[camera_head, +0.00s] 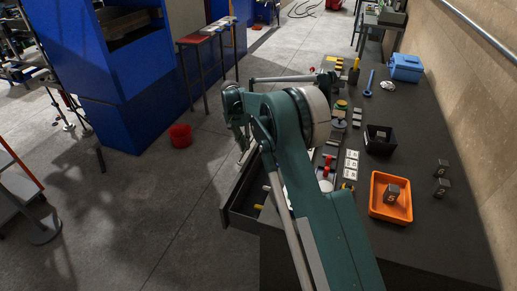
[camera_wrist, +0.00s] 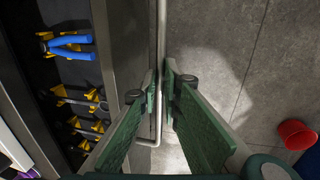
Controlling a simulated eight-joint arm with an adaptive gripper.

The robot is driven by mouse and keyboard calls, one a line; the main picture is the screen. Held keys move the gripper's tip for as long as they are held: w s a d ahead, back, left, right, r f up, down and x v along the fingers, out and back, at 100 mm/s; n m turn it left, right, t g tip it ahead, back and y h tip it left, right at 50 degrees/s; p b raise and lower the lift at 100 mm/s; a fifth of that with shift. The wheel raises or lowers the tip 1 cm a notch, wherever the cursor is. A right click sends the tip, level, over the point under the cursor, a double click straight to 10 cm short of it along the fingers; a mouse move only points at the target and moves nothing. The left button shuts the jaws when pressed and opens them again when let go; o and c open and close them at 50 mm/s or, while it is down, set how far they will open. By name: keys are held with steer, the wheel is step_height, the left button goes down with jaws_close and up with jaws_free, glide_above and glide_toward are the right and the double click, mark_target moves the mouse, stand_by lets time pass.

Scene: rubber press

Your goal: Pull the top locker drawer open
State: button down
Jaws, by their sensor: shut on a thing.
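The top locker drawer (camera_head: 236,213) stands pulled out from the left side of the dark bench in the head view, with tools showing inside. In the wrist view its light front edge (camera_wrist: 122,45) runs up the picture left of my gripper. The drawer's thin metal bar handle (camera_wrist: 162,30) passes between the fingertips of my gripper (camera_wrist: 160,84). The green fingers are shut on the handle, one on each side. In the head view my arm hides the handle and most of the fingers.
Blue-handled pliers (camera_wrist: 68,45) and several yellow holders lie in the drawer. An orange tray (camera_head: 376,207), a black bin (camera_head: 378,148) and a blue box (camera_head: 406,67) stand on the bench. A red bucket (camera_head: 180,135) is on the floor, with clear floor around the drawer.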

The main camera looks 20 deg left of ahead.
steer(key=a, duration=1.6)
steer(key=shift+a, duration=0.15)
steer(key=c, duration=2.5)
jaws_free()
steer(key=shift+r, duration=0.15)
steer(key=shift+a+r, duration=0.25)
steer(key=shift+r, duration=0.95)
steer(key=shift+a+r, duration=0.25)
steer(key=shift+r, duration=0.9)
steer(key=shift+a+r, duration=0.25)
steer(key=shift+r, duration=0.95)
